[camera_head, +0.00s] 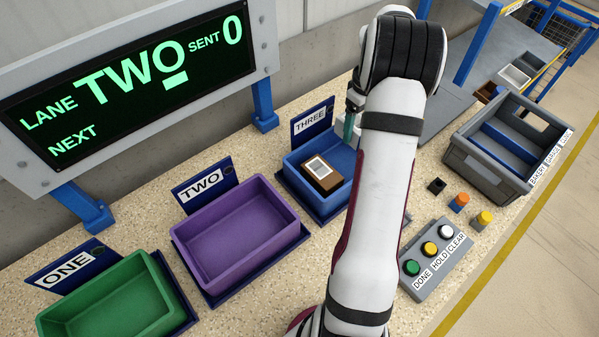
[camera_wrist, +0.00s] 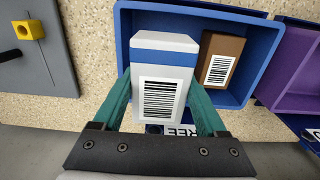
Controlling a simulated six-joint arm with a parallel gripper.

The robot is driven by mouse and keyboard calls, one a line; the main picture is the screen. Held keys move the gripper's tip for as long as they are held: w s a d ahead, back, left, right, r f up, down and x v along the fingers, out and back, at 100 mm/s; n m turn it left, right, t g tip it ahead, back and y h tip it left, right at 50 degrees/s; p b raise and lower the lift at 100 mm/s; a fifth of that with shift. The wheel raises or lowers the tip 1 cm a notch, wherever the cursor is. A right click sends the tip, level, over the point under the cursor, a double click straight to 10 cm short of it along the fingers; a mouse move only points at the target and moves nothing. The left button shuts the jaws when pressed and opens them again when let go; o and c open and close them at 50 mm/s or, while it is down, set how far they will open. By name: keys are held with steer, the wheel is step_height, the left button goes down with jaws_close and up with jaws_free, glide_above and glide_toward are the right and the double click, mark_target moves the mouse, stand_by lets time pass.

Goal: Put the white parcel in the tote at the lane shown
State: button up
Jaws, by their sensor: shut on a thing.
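My gripper (camera_wrist: 162,98) is shut on the white parcel (camera_wrist: 164,46), which has a blue band and a barcode label, in the wrist view. The parcel appears in front of the blue tote (camera_wrist: 122,48) marked THREE; its height above it is hard to tell. In the head view my arm hides the parcel, and one teal finger (camera_head: 349,126) shows near the blue tote (camera_head: 301,190). The purple tote (camera_head: 300,232) marked TWO is empty and stands left of the blue one.
A brown parcel (camera_head: 323,174) lies in the blue tote. The green tote (camera_head: 168,283) marked ONE is empty at the lower left. A button box (camera_head: 431,283) and a grey crate (camera_head: 461,161) stand right of my arm. Upright lane signs stand behind the totes.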

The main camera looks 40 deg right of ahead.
steer(key=a+r, duration=0.1)
steer(key=a, duration=0.7)
steer(key=w+a+r, duration=0.1)
steer(key=a, duration=0.7)
steer(key=w+a, duration=0.1)
steer(key=a, duration=0.7)
steer(key=shift+w+a+r, duration=0.1)
steer(key=shift+r, duration=0.3)
glide_above(241, 239)
steer(key=d, duration=0.4)
steer(key=a+f, duration=0.2)
steer(key=a, duration=0.2)
step_height(241, 239, down, 10)
steer(key=shift+f, duration=0.3)
steer(key=shift+f, duration=0.1)
steer(key=o, duration=1.4)
steer(key=shift+o, duration=0.2)
